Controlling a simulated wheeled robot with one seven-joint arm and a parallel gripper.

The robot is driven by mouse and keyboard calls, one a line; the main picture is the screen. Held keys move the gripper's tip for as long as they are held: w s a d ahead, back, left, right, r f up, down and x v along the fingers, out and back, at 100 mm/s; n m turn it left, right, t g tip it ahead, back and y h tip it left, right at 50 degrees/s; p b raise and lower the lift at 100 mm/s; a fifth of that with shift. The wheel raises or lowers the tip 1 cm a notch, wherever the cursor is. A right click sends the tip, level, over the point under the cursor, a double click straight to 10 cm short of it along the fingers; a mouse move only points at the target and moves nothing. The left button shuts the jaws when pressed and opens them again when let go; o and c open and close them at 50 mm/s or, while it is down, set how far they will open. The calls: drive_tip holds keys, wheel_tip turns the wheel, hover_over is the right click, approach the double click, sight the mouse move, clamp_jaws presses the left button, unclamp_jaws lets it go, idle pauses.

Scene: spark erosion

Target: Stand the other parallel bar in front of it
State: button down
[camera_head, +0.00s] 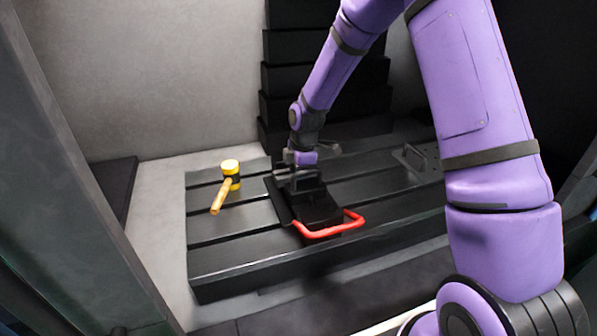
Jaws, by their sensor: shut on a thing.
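My gripper (298,174) is in the middle of the picture, pointing down over a dark vice-like block (318,207) with a red looped handle (330,228) at its front. The gripper is shut on a small dark piece at the rear of the block, which looks like a parallel bar. The piece is mostly hidden by the fingers and blends with the dark block, so I cannot tell whether it touches the block. I cannot make out a second bar separately.
The dark slotted table (225,262) carries a yellow-and-black mallet (230,170) with a wooden handle on the left. A dark grey plate-like fixture (412,158) lies at the right. A stepped dark column (285,80) rises behind. Table surface between mallet and block is clear.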

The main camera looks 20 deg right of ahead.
drive_tip(key=c, duration=1)
unclamp_jaws()
drive_tip(key=shift+f, duration=0.1)
drive_tip(key=shift+s, duration=0.1)
wheel_tip(320, 180, up, 11)
idle(0.6)
